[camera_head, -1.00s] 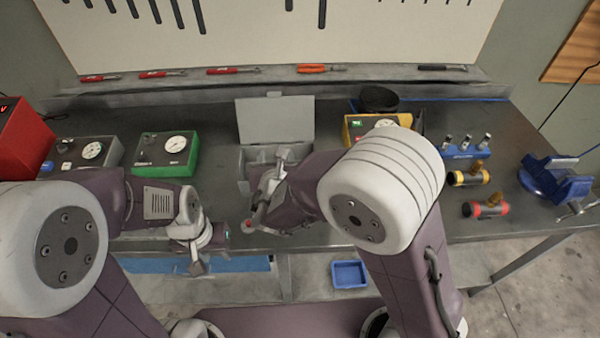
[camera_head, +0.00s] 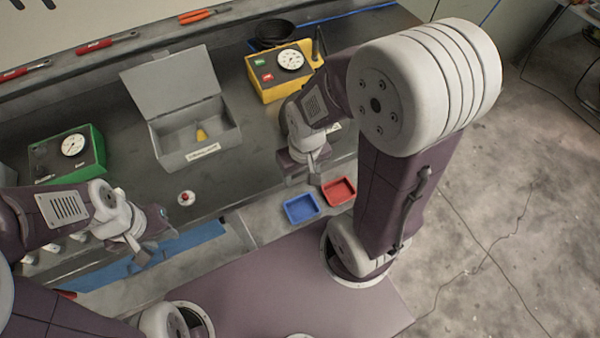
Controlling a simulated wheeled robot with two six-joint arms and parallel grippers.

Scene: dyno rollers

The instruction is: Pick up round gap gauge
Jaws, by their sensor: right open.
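A small round white piece with a red centre (camera_head: 186,198), which looks like the round gap gauge, lies on the dark bench near its front edge. My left gripper (camera_head: 140,250) is in front of the bench edge, lower left of the round piece and apart from it. Its jaws are too small and turned to read. My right gripper (camera_head: 312,165) is at the bench's front edge, well to the right of the round piece, pointing down. It is open, and nothing shows between its fingers.
An open grey box (camera_head: 205,150) with a yellow piece inside stands behind the round piece. A green gauge box (camera_head: 95,150) is at left, a yellow one (camera_head: 270,90) at back right. Blue (camera_head: 301,208) and red (camera_head: 339,191) trays sit below the bench edge.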

